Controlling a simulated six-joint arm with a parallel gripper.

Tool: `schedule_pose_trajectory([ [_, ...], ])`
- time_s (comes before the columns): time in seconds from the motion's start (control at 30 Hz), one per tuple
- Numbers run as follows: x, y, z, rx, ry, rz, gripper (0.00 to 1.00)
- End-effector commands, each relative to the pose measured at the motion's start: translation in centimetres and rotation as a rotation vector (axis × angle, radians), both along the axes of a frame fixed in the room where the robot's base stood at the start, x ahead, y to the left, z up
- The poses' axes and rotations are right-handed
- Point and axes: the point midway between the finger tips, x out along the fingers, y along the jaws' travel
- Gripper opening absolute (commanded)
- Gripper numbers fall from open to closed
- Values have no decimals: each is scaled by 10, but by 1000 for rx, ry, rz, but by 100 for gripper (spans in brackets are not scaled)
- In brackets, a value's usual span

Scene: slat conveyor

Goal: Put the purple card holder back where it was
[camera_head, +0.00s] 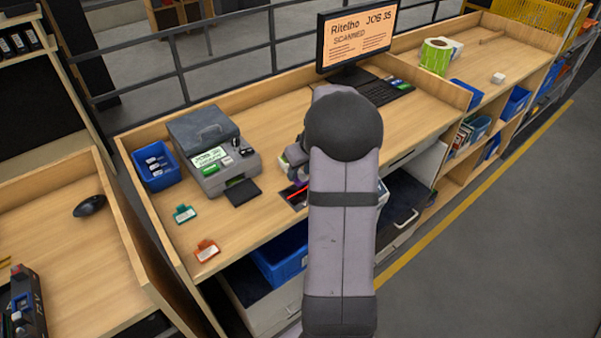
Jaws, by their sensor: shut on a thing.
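My arm hides most of my gripper (296,163), which shows only in part at the arm's left side, above the bench. It is shut on the purple card holder (300,173), of which only a small purple patch shows. Just below and in front of it lies a dark flat panel with a red line (298,194). I cannot tell whether the holder touches that panel. A teal card holder (185,214) and an orange card holder (207,250) lie apart on the bench at the left.
A grey machine (221,165) with a small screen stands left of the gripper, a dark pad (243,192) before it. A blue bin (155,170) with cards is at the far left. A monitor (355,42) reads "JOB 35 SCANNED". The keyboard (378,90) lies before it.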

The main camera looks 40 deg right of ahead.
Motion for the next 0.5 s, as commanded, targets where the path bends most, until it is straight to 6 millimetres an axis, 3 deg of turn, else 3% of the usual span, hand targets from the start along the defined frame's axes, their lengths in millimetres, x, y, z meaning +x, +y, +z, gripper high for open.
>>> schedule_pose_trajectory([
  [0.13,0,0,12,-1,-1,1,12],
  [0.5,0,-1,12,-1,-1,0,12],
])
